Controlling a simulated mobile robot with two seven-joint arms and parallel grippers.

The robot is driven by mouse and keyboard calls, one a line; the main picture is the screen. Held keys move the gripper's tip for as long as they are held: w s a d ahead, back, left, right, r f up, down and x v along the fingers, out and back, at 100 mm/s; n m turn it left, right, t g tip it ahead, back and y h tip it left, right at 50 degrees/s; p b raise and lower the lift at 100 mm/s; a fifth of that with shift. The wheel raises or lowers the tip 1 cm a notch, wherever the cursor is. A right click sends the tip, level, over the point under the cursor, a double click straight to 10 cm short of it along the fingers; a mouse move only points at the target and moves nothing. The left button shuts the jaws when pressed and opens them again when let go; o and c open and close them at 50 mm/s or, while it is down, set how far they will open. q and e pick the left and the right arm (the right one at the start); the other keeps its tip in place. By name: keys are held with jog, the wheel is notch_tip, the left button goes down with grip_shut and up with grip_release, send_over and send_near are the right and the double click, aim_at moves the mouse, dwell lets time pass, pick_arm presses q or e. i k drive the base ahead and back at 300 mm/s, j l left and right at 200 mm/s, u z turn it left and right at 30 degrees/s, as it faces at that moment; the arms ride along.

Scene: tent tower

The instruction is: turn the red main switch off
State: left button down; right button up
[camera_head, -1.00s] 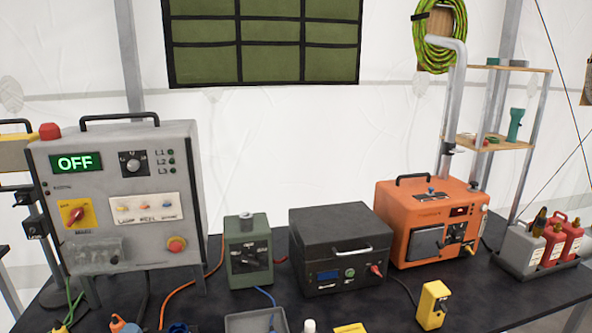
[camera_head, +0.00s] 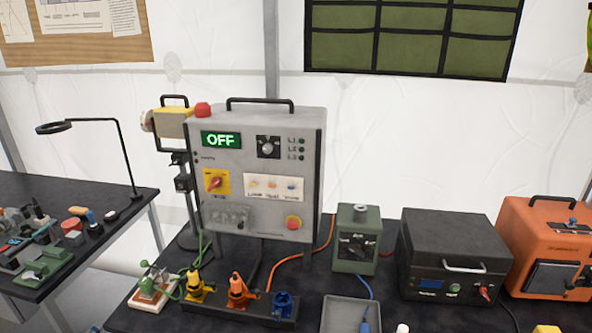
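The red main switch (camera_head: 215,182) is a red rotary handle on a yellow plate at the left of the grey control box (camera_head: 228,160). Its handle looks tilted, but its exact position is too small to read. The box's display (camera_head: 221,140) reads OFF in green. Neither of my grippers shows in the head view.
On the dark table, a row of coloured connectors (camera_head: 238,290) and a small green-and-white device (camera_head: 154,288) stand before the box. A green box (camera_head: 355,238), a black case (camera_head: 453,255) and an orange unit (camera_head: 550,250) stand to the right. A second table (camera_head: 85,196) with a lamp is at left.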

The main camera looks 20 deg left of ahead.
aim_at(216, 183)
jog(key=u, duration=1.25)
jog(key=i+j, duration=0.15)
jog(key=j, duration=0.45)
jog(key=i+j+z, duration=0.15)
jog(key=j, duration=1.05)
jog(key=i+z, duration=0.05)
